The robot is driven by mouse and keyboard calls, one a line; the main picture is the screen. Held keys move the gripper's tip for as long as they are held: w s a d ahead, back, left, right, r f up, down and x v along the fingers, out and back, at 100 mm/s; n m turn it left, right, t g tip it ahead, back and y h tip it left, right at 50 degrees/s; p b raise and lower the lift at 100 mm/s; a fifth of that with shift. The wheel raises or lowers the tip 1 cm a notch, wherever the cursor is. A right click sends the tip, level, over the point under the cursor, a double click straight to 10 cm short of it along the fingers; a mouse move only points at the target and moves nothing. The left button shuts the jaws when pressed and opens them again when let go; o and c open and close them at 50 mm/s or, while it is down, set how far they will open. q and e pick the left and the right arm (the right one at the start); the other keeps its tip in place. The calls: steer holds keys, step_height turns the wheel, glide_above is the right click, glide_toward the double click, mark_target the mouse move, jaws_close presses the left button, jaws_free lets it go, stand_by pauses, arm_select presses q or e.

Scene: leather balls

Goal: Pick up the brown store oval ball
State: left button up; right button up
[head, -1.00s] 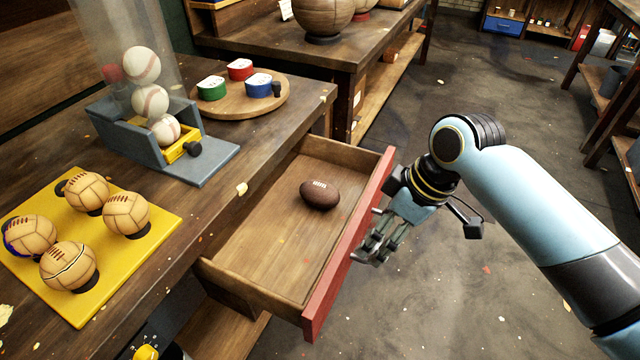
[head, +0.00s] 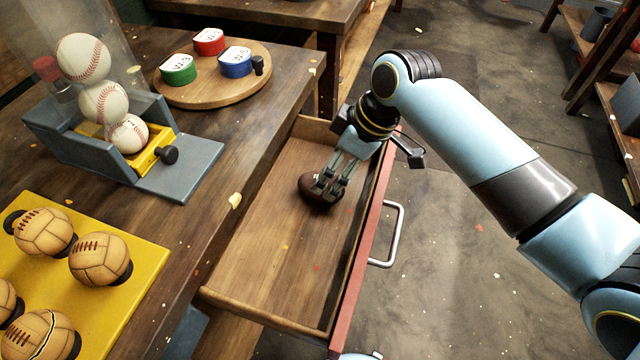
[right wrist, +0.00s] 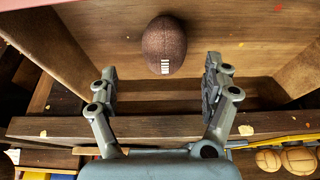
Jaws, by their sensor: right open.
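The brown oval ball (head: 316,190) with white laces lies on the floor of the open drawer (head: 262,262). In the head view my right gripper (head: 327,187) reaches into the drawer over the ball and hides part of it. In the right wrist view the ball (right wrist: 164,46) shows whole, beyond the fingertips and between their lines. The right gripper (right wrist: 162,84) is open, with nothing between its fingers. My left gripper is not in view.
The drawer's red front (head: 362,255) with a metal handle (head: 392,235) stands below my right arm. On the tabletop are a yellow board (head: 135,262) with several tan laced balls, a baseball dispenser (head: 180,165), and a round wooden board (head: 205,98) with three coloured tins.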

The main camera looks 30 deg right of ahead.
mark_target(307, 179)
steer(key=x, duration=0.5)
steer(key=shift+s+a+f, duration=0.15)
steer(key=shift+a+f, duration=0.05)
steer(key=shift+a, duration=0.05)
steer(key=shift+s, duration=0.1)
steer(key=shift+c, duration=0.4)
steer(key=c, duration=1.1)
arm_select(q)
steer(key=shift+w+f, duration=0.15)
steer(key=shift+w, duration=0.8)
arm_select(e)
steer(key=shift+c, duration=0.6)
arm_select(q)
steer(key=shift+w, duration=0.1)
arm_select(e)
steer(key=shift+r, duration=0.15)
